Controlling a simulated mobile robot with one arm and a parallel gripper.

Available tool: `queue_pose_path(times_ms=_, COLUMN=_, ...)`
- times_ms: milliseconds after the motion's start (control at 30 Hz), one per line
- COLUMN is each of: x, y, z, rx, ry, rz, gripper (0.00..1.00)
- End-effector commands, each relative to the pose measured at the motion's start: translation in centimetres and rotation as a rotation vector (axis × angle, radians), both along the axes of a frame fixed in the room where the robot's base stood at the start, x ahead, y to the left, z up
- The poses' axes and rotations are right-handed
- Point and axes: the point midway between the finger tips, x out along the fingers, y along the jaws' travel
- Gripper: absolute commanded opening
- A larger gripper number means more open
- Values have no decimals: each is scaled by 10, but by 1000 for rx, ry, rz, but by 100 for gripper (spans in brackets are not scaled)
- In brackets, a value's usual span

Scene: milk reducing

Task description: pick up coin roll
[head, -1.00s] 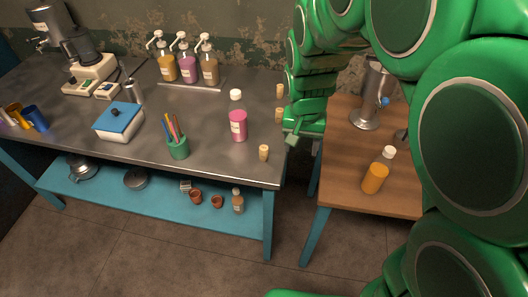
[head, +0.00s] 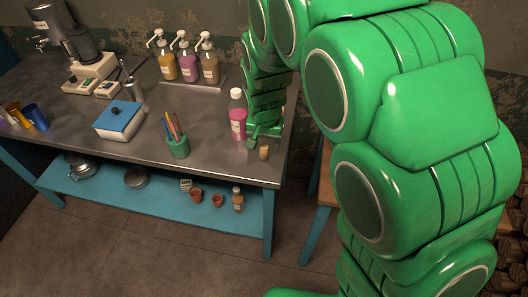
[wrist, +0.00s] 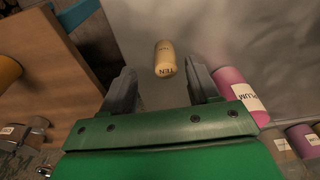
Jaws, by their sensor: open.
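A small tan coin roll (head: 264,153) stands near the front right corner of the steel table. In the wrist view the coin roll (wrist: 165,58), marked "TEN", shows just beyond and between my fingertips, with a gap on each side. My gripper (head: 262,142) is low over the table, just behind the coin roll in the head view. In the wrist view my gripper (wrist: 160,78) is open and empty.
A pink bottle labelled PLUM (wrist: 237,90) stands close to the right finger; it also shows in the head view (head: 238,115). A green pen cup (head: 178,148) is farther left. A wooden table (wrist: 62,60) lies beyond the steel table's edge.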

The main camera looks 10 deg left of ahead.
Motion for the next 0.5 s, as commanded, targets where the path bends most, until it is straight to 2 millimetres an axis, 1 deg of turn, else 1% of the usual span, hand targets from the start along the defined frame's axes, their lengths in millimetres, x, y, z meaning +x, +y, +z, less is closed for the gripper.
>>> queue_pose_path(times_ms=233, x=3, y=3, z=-13, rx=-1, ry=2, rz=0, gripper=60)
queue_pose_path(times_ms=500, x=10, y=7, z=-43, rx=-1, ry=4, rz=-1, gripper=60)
